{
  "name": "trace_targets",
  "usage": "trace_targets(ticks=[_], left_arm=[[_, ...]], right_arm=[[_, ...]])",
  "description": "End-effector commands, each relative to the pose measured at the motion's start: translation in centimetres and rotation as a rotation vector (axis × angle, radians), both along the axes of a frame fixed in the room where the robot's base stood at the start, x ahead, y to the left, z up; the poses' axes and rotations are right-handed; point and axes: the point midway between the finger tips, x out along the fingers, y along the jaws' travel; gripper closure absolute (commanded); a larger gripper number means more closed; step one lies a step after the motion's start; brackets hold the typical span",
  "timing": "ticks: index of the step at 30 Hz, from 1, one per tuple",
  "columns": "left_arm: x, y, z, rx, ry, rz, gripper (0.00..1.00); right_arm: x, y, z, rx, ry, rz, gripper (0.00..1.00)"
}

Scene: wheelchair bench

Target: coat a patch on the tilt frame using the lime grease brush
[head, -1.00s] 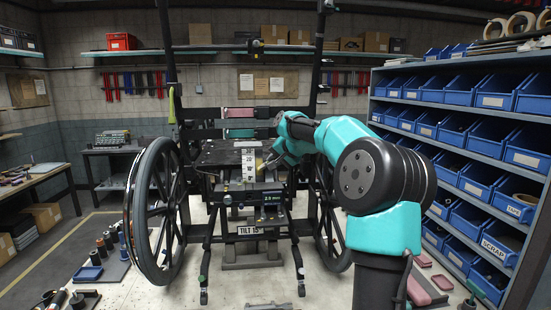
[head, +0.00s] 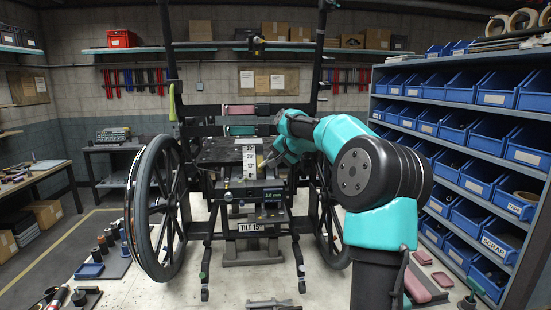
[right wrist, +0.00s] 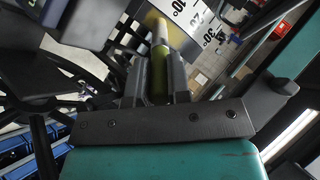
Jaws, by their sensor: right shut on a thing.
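The tilt frame (head: 251,227), with a "TILT 15°" plate, stands between two large black wheels in the head view. A white scale plate (head: 249,160) with degree marks rises at its middle; it also shows in the right wrist view (right wrist: 198,18). My right gripper (head: 268,163) is beside this scale, over the frame's upper part. In the right wrist view my right gripper (right wrist: 161,80) is shut on the lime grease brush (right wrist: 160,58), which points away toward the scale. Its tip is pale; I cannot tell whether it touches the frame. My left gripper is out of view.
The left wheel (head: 153,208) and the seat plate (head: 218,150) crowd the frame. Shelves of blue bins (head: 495,130) stand at the right. Bottles and tools stand on a floor mat (head: 117,268) at the left. A pink pad (head: 422,257) lies on the floor at the right.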

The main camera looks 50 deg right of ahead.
Motion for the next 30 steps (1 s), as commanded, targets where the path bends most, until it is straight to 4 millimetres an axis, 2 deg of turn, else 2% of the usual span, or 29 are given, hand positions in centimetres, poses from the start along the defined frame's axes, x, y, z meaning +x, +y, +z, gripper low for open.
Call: trace_targets(ticks=[12, 30], left_arm=[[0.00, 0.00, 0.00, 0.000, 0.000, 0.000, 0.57], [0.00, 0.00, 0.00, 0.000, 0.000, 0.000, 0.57]], right_arm=[[0.29, -0.32, -0.11, -0.001, 0.000, -0.001, 1.00], [-0.38, -0.89, -0.09, 0.000, -0.001, 0.000, 1.00]])
